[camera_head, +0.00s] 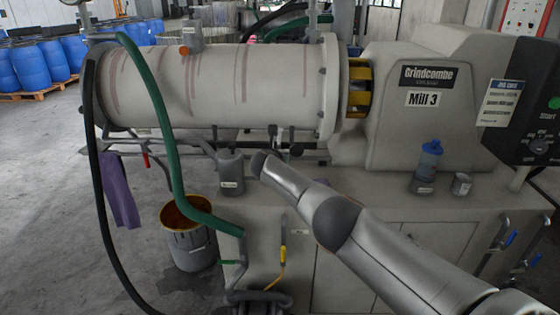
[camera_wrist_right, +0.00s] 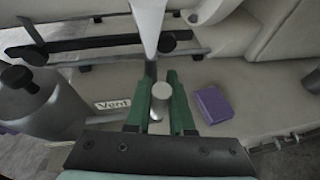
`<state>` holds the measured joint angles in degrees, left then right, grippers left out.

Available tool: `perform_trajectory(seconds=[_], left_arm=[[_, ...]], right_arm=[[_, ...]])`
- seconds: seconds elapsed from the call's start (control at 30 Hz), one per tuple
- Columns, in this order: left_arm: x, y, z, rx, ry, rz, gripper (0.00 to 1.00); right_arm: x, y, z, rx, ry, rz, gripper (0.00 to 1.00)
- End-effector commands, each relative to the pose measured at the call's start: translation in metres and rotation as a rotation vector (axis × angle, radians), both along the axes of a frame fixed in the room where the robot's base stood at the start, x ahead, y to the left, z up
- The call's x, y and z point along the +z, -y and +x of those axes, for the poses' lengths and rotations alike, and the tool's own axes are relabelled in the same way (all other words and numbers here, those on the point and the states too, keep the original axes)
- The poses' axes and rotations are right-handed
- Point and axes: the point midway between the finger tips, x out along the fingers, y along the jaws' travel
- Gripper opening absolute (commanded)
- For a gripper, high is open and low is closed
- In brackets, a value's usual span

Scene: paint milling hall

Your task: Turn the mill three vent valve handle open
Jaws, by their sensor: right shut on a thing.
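Mill three (camera_head: 220,80) is a pale horizontal drum, with a "Mill 3" plate (camera_head: 422,98) on its drive housing. My right arm reaches in from the lower right of the head view and hides its own gripper there. In the right wrist view, my right gripper (camera_wrist_right: 162,88) has its green fingers closed around a grey, round-topped post, which I take as the vent valve handle (camera_wrist_right: 161,91). A "Vent" label (camera_wrist_right: 112,104) lies just left of it. I cannot tell how far the handle is turned. My left gripper is not in view.
A grey canister (camera_head: 230,172) stands on the mill's base left of my right arm; a canister (camera_wrist_right: 45,105) also shows beside the label. Green hose (camera_head: 165,120) and bucket (camera_head: 187,235) are at left.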

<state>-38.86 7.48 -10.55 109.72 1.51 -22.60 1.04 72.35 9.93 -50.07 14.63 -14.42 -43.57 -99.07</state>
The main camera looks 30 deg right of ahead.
Motion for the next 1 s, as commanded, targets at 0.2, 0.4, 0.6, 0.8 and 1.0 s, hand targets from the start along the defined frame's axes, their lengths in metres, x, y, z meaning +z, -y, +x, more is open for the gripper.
perform_trajectory(seconds=[0.2,0.4,0.6,0.8,1.0], left_arm=[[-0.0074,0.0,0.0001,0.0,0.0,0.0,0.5],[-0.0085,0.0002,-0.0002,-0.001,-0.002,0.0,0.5],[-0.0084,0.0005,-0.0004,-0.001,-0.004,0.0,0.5],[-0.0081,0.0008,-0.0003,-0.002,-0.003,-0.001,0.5],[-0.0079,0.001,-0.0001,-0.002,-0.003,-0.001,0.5]], right_arm=[[0.0008,0.0009,0.0,0.003,-0.028,-0.051,0.0],[0.002,0.0009,-0.0001,0.004,-0.036,-0.064,0.0],[0.0021,0.0009,0.0,0.004,-0.036,-0.066,0.0],[0.0018,0.0008,-0.0001,0.004,-0.036,-0.064,0.32],[0.0011,0.001,-0.0004,0.002,-0.036,-0.063,0.51]])
